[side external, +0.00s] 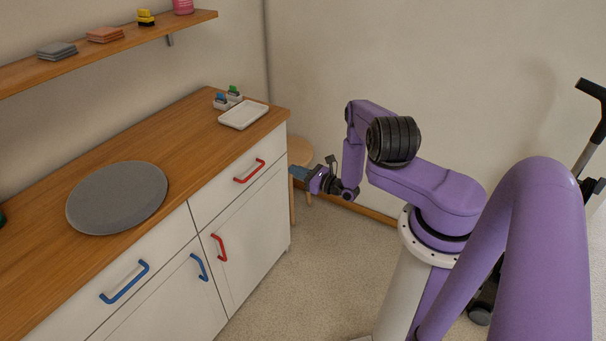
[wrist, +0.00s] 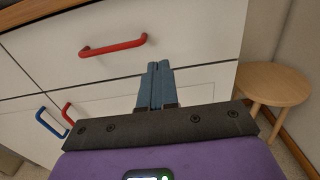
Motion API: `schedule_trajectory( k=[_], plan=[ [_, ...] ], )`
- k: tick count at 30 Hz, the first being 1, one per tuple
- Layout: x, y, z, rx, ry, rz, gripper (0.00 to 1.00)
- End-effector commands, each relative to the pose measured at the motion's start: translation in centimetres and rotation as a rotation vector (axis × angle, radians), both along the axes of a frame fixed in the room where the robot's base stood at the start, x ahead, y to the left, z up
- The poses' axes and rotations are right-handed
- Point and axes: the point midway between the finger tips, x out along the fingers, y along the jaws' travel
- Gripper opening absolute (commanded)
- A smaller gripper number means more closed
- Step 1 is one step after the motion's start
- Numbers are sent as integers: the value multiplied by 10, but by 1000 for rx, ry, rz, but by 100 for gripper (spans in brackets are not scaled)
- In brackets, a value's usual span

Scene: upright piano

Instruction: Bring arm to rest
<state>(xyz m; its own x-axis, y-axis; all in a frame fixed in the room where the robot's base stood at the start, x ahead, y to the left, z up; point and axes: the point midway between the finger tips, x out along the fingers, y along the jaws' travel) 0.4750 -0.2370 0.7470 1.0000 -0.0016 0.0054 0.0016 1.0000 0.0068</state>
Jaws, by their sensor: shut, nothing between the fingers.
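My gripper (side external: 298,172) is at the end of the purple arm, in front of the cabinet's right end in the side external view. Its blue fingers (wrist: 155,86) are closed together with nothing between them in the wrist view. They point at the white cabinet front and look apart from it. The upper drawer's red handle (wrist: 113,48) is left of the fingertips in the wrist view and also shows in the side external view (side external: 249,171).
A wooden stool (wrist: 273,84) stands right of the cabinet. A grey round disc (side external: 117,198) and a white tray (side external: 243,114) lie on the wooden counter. Blue handles (side external: 124,283) stick out from the cabinet front. A shelf (side external: 110,51) holds small items. Floor before the cabinet is clear.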

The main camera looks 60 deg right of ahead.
Motion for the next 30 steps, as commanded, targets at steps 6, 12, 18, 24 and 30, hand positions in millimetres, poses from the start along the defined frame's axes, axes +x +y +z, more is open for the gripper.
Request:
schedule_trajectory(
  k=[6,12,18,24,30],
  plan=[
    [-21,0,0,1,0,0,0],
    [-1,18,21,-26,-8,140,0],
    [38,82,71,-95,-18,503,0],
    [49,159,121,-194,-29,884,0],
    [29,233,165,-321,-46,1253,0]
  ],
)
